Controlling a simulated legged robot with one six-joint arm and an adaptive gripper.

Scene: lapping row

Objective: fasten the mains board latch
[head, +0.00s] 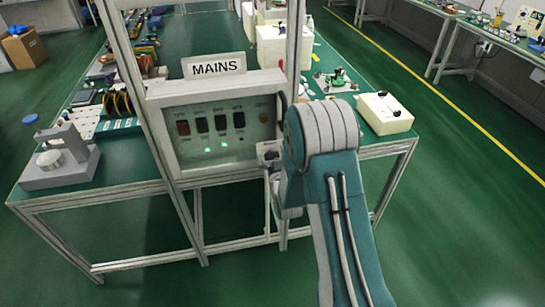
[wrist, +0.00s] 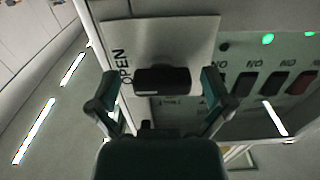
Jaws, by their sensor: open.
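The mains board (head: 158,117) is a grey-framed panel under a MAINS sign (head: 214,67), with a row of switches and two lit green lamps. In the wrist view its panel (wrist: 250,55) shows at the right. The latch (wrist: 165,79) is a dark, stubby handle in front of a pale plate (wrist: 190,32) marked OPEN. My gripper (wrist: 161,84) is open, with one finger at each side of the latch. Gaps show beside the handle, and I cannot tell whether either finger touches it. In the head view my arm hides most of the gripper and the latch.
The board stands at the front edge of a green-topped bench (head: 120,172). A grey fixture (head: 62,165) sits at the bench's left corner, and a cream box (head: 385,113) at its right. Metal posts flank the board. The floor in front is clear.

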